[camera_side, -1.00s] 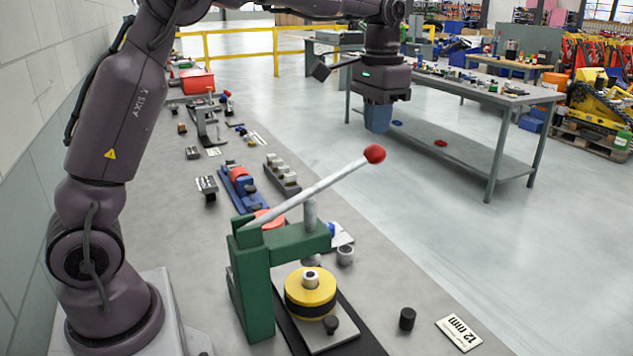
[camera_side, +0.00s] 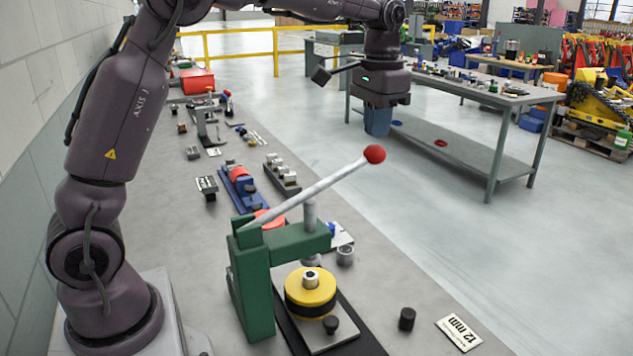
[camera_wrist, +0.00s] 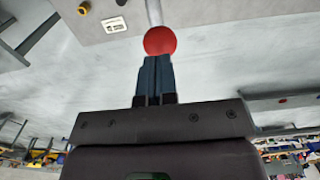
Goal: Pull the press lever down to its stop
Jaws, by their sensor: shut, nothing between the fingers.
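The green press (camera_side: 252,284) stands on the bench at the front. Its pale lever (camera_side: 315,189) slants up to the right and ends in a red ball knob (camera_side: 374,154). The lever is raised. My gripper (camera_side: 377,134) points down just above the knob in the side view, and its blue fingers are together. In the wrist view the red knob (camera_wrist: 160,41) appears just beyond the tips of the closed fingers (camera_wrist: 155,60). I cannot tell whether the fingertips touch the knob. A yellow and black round piece (camera_side: 310,290) sits under the press arm.
A black knob-like cylinder (camera_side: 407,319) and a "12 mm" label (camera_side: 459,332) lie right of the press. Blue clamp parts (camera_side: 243,190) and other small fixtures stand behind it on the bench. The space right of the lever is open floor.

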